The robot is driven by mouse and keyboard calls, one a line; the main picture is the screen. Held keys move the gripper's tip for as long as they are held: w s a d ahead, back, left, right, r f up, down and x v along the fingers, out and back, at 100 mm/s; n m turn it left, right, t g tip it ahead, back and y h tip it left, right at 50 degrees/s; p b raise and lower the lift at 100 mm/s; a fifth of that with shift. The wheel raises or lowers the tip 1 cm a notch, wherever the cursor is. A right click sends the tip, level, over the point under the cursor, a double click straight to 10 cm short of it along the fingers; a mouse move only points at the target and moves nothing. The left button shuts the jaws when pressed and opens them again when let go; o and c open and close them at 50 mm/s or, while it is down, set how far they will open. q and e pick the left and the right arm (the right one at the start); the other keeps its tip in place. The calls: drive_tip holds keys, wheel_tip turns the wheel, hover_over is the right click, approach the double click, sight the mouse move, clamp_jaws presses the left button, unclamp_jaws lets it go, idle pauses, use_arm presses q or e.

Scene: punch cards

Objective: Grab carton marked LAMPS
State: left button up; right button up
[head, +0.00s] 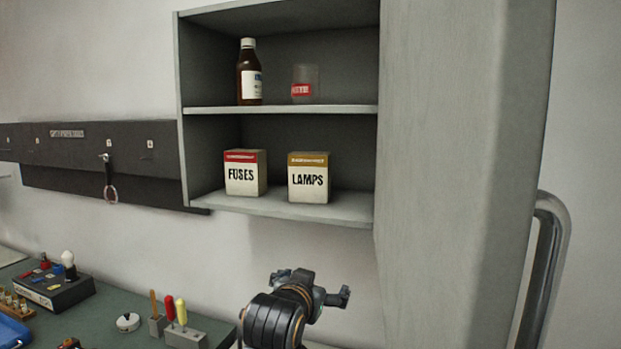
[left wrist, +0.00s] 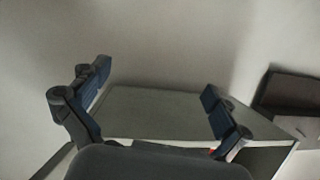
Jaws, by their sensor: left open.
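The carton marked LAMPS (head: 309,178) is a cream box with a yellow-brown top band. It stands upright on the lower shelf of the open grey cabinet (head: 290,209), right of centre. The carton marked FUSES (head: 245,174), with a red top band, stands to its left with a small gap. My left gripper (head: 312,287) is below the cabinet in the head view, apart from both cartons. Its two fingers also show spread wide in the left wrist view (left wrist: 157,84), with nothing between them. My right gripper is not in view.
A brown bottle (head: 249,72) and a clear jar with a red label (head: 304,84) stand on the upper shelf. A tall grey panel (head: 455,170) closes off the right. The green workbench (head: 105,313) at lower left holds tools. A dark rail (head: 75,145) hangs on the wall.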

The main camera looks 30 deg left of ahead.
sight(307, 182)
use_arm(q)
drive_tip(key=a+r+n+t+y, duration=0.1)
drive_tip(key=a+r, duration=0.1)
drive_tip(key=r, duration=0.7)
drive_tip(key=a+r+n+t+y, duration=0.1)
drive_tip(key=a+r+t, duration=0.15)
drive_tip(key=r, duration=0.55)
drive_tip(key=shift+n+g, duration=0.3)
drive_tip(key=shift+g, duration=0.05)
drive_tip(key=p+x, duration=0.1)
drive_tip(key=x, duration=0.1)
drive_tip(key=p+x, duration=0.1)
drive_tip(key=x, duration=0.2)
drive_tip(key=p+x, duration=0.1)
drive_tip(key=x, duration=0.1)
drive_tip(key=shift+w+a+r, duration=0.3)
drive_tip(key=shift+r, duration=0.05)
drive_tip(key=shift+w+a+p, duration=0.15)
drive_tip(key=shift+w+p, duration=0.2)
drive_tip(key=shift+w, duration=0.15)
drive_tip(key=shift+w+p, duration=0.25)
drive_tip(key=shift+p, duration=0.1)
drive_tip(key=p+x, duration=0.2)
drive_tip(key=x, duration=0.1)
drive_tip(key=shift+w+p, duration=0.25)
drive_tip(key=shift+p, duration=0.15)
drive_tip(key=shift+w+a+f, duration=0.15)
drive_tip(key=shift+w+a, duration=0.1)
drive_tip(key=shift+w, duration=0.3)
drive_tip(key=c, duration=1.1)
